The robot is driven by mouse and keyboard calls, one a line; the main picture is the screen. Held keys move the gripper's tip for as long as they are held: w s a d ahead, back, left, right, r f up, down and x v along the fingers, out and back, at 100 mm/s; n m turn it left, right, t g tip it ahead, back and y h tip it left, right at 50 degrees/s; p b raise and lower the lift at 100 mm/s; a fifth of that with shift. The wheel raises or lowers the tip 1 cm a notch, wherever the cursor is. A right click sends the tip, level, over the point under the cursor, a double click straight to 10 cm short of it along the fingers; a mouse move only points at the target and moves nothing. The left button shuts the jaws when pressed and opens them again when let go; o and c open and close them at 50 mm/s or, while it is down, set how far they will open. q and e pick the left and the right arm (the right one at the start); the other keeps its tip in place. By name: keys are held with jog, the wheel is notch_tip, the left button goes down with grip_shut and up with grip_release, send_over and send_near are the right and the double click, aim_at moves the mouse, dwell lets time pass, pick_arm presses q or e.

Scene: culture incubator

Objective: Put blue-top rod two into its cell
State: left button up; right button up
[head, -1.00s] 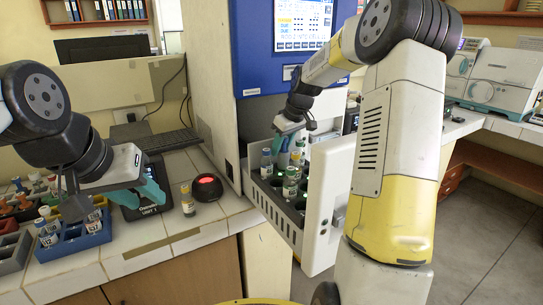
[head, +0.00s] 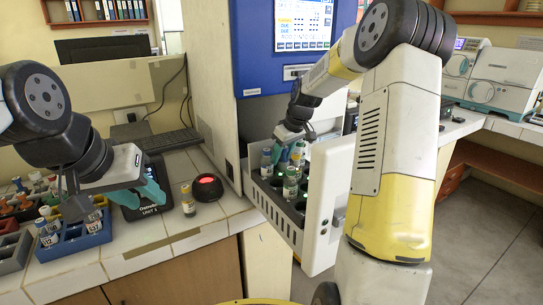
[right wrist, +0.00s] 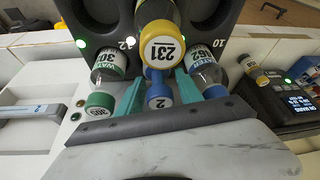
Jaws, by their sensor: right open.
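A blue-top rod marked 2 (right wrist: 158,96) stands between the two teal fingers of my right gripper (right wrist: 158,92) in the right wrist view. The fingers are apart, one on each side of it; I cannot tell whether they touch it. In the head view my right gripper (head: 290,136) is low over the incubator's pulled-out rack (head: 262,194), its fingertips among the vials. My left gripper (head: 112,198) is over the bench at the left, its fingers wide apart with nothing seen between them. The rod's lower part is hidden.
A vial marked 231 (right wrist: 162,50), a green-capped vial (right wrist: 100,104) and a blue-capped vial (right wrist: 214,91) crowd the right gripper. The white incubator door (head: 325,200) stands open beside the rack. A vial (head: 187,200) and a red-lit dome (head: 207,187) stand on the bench.

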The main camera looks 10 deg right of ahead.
jog(key=v, duration=1.2)
jog(key=shift+s, duration=0.15)
dwell(0.9)
